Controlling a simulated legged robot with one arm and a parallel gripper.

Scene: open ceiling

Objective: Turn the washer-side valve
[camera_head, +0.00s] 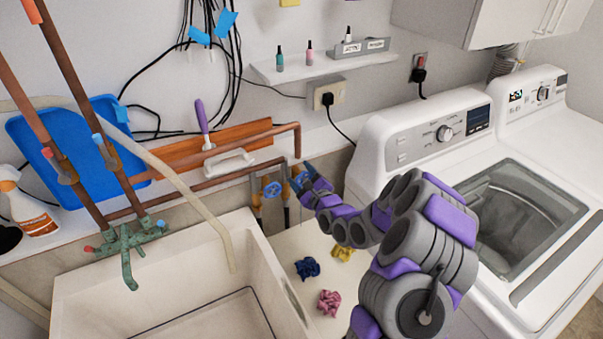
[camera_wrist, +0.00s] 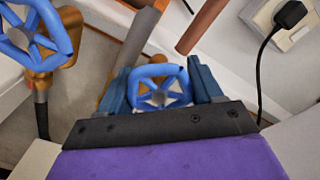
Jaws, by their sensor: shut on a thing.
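The washer-side valve has a blue spoked handwheel (camera_wrist: 160,104) on a brass body. In the wrist view, it sits between the two blue-grey fingers of my gripper (camera_wrist: 159,76), which is shut on it. In the head view, my gripper (camera_head: 302,177) reaches the pipes behind the gap between sink and washer; its fingers mostly hide this handwheel there. A second blue handwheel (camera_head: 272,189) on a brass valve stands to the left, apart from my gripper; it also shows at the upper left of the wrist view (camera_wrist: 36,38).
The white washer (camera_head: 420,130) stands right of my arm. The white sink (camera_head: 75,292) is at the left, under copper pipes (camera_head: 70,75) and a pale hose (camera_head: 175,172). Crumpled blue (camera_head: 307,268), pink (camera_head: 329,303) and yellow (camera_head: 343,251) cloths lie between sink and washer.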

